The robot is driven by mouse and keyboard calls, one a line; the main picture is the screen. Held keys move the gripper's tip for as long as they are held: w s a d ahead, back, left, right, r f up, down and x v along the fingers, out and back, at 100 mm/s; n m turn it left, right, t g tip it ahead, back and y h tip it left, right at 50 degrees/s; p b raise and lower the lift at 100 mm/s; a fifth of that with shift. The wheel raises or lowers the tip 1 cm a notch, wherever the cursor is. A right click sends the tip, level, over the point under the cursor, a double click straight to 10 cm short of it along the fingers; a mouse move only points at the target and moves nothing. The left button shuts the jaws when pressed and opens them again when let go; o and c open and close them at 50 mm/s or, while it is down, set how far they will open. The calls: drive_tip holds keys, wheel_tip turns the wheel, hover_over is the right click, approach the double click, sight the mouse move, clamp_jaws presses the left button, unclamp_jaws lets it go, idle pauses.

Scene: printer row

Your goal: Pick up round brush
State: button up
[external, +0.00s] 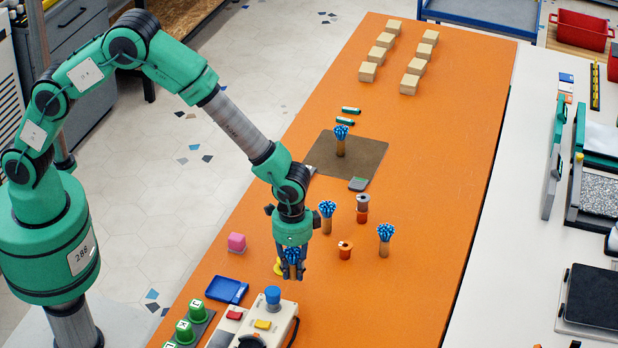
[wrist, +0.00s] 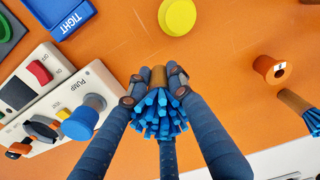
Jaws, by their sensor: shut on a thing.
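My gripper (external: 292,266) is shut on a round brush (wrist: 158,118) with a blue bristle head and a brown handle. The wrist view shows the fingertips (wrist: 156,88) on both sides of the handle just beyond the bristles. The held brush's blue head also shows between the fingers in the external view (external: 293,256). I cannot tell whether its handle touches the table. Other round brushes stand upright on the orange table: one on the brown mat (external: 341,141), one behind my gripper (external: 327,212) and one to its right (external: 385,236).
A pump control box (external: 262,322) with a blue knob stands close in front. The table's right front is clear.

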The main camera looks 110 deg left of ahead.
drive_tip(key=s, duration=0.5)
drive_tip(key=s+d+p, duration=0.1)
drive_tip(key=s, duration=0.4)
drive_tip(key=s+d+r, duration=0.1)
drive_tip(key=s, duration=0.4)
drive_tip(key=shift+d+p, duration=0.1)
drive_tip(key=shift+p, duration=0.3)
drive_tip(key=shift+w, duration=0.1)
